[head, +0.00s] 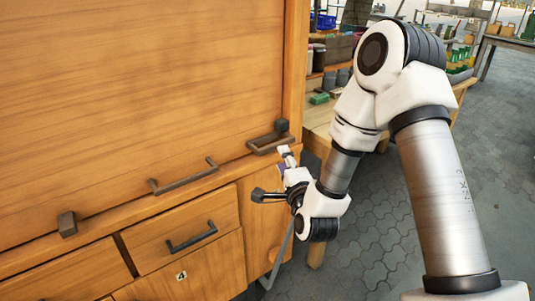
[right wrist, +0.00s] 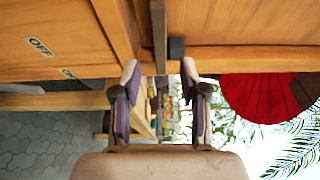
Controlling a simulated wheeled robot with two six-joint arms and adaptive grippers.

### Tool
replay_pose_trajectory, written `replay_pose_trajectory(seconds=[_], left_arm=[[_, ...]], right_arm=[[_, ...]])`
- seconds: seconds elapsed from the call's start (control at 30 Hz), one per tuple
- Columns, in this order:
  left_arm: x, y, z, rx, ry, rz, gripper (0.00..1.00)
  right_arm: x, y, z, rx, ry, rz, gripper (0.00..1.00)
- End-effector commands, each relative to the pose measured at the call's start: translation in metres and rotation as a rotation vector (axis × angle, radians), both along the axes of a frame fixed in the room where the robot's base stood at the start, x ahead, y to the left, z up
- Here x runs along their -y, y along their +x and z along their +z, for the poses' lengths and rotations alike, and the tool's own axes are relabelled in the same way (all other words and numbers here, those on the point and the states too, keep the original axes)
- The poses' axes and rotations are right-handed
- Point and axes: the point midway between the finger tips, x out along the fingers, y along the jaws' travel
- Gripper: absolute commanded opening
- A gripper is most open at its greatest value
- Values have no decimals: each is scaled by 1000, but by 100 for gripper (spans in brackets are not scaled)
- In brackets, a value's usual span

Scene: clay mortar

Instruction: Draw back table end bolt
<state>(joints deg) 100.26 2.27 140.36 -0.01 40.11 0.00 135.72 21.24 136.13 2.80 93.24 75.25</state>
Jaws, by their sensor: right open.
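A dark metal fitting that looks like the bolt (head: 262,146) sits at the right end of the wooden cabinet front, with a block-shaped end at its right. In the right wrist view a dark bar (right wrist: 159,35) runs down from the top edge beside a small dark block (right wrist: 177,48). My right gripper (head: 272,174) is just below and in front of the fitting. My left gripper is not in view.
The cabinet's large panel (head: 120,90) has a bar handle (head: 183,178) and a dark block (head: 67,224) at lower left. Below are drawers, one with a handle (head: 191,236). A wooden bench (head: 318,117) stands behind my right arm. Paved floor (head: 380,215) is clear at right.

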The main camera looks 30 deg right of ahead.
Motion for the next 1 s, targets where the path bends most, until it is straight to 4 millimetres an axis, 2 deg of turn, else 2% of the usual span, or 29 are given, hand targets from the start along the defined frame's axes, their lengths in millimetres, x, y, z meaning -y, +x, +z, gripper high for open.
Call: replay_pose_trajectory(seconds=[0.4,0.5,0.7,0.73,0.83,0.87,1.0], left_arm=[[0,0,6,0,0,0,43],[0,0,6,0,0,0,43],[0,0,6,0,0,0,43],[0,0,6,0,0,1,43],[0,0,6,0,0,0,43],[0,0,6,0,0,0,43],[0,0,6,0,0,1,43]], right_arm=[[20,64,2,0,-2,1,43],[23,71,1,-1,-2,2,43],[23,72,1,-2,-2,2,43],[23,72,1,-2,-2,2,40],[23,72,1,-2,-2,2,4],[23,72,1,-2,-2,2,0],[23,72,1,-2,-2,2,0]])
